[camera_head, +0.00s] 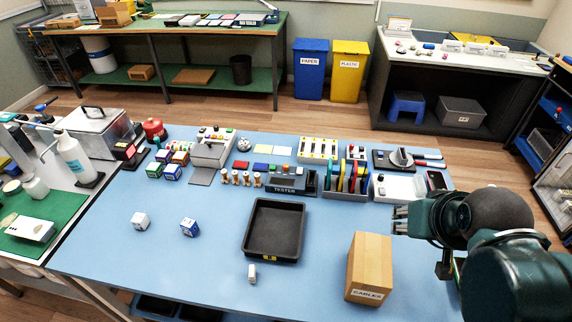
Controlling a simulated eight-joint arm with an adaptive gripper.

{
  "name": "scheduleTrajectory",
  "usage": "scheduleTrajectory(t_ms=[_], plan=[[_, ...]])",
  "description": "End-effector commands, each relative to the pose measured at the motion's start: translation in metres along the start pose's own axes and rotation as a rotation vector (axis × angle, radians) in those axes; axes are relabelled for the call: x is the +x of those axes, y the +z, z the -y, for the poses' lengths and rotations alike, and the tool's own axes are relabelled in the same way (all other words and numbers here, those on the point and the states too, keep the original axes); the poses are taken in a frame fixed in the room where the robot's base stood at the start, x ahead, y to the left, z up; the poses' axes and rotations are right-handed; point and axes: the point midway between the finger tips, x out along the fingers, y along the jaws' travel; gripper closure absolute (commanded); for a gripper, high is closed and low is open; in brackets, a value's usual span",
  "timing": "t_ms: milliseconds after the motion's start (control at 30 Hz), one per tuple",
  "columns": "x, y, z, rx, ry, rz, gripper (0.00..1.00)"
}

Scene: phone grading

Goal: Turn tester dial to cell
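A dark box labelled TESTER (286,189) stands near the middle of the blue table, behind the black tray. Its dial is too small to make out, and I cannot read any setting. A dark unit with a grey knob-like top (402,157) stands further back at the right; I cannot tell whether it belongs to the tester. My gripper (399,220) is over the right side of the table, pointing left, to the right of the tester and apart from it. Its fingers show side-on and small, so their opening is unclear. I see nothing clearly held.
A black tray (247,229) lies in front of the tester, and a cardboard box labelled CABLES (368,267) stands close to my gripper. A rack of coloured upright pieces (346,192) and a white device (391,190) stand right of the tester. The table's front left is mostly clear.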

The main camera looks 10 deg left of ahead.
Motion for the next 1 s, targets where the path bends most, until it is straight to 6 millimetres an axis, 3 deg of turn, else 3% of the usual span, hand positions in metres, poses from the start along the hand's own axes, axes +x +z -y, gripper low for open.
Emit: scheduleTrajectory(t_ms=[467,1000], plan=[[0.004,-0.061,0.024,-0.170,-0.032,0.069,0.71],[0.030,-0.131,0.064,-0.395,-0.082,0.155,0.71]])
